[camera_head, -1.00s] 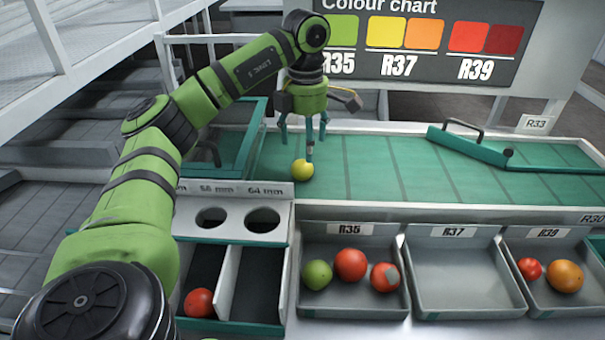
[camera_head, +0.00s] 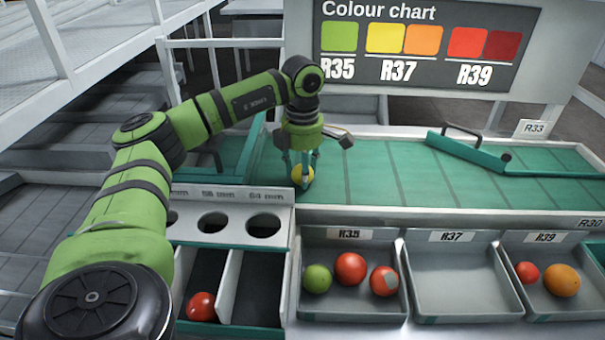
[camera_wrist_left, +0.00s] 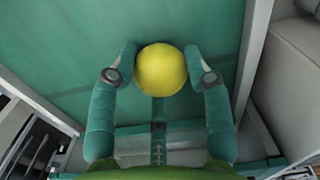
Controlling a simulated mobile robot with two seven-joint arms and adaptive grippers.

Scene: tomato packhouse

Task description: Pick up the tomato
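The yellow tomato (camera_head: 303,174) rests on the green belt, behind the panel with round holes. My left gripper (camera_head: 302,180) is directly over it, with its teal fingers reaching down around it. In the left wrist view the tomato (camera_wrist_left: 161,70) sits between the two side fingers of the left gripper (camera_wrist_left: 161,52), whose tips curve in at its sides and appear to touch it. A third finger shows below it and is partly hidden. My right gripper is not in view.
The grey R35 bin (camera_head: 349,308) holds a green and two red tomatoes; the R37 bin (camera_head: 465,290) is empty. The R39 bin (camera_head: 553,306) holds a red and an orange one. A teal diverter bar (camera_head: 470,148) crosses the green belt (camera_head: 380,175) at right.

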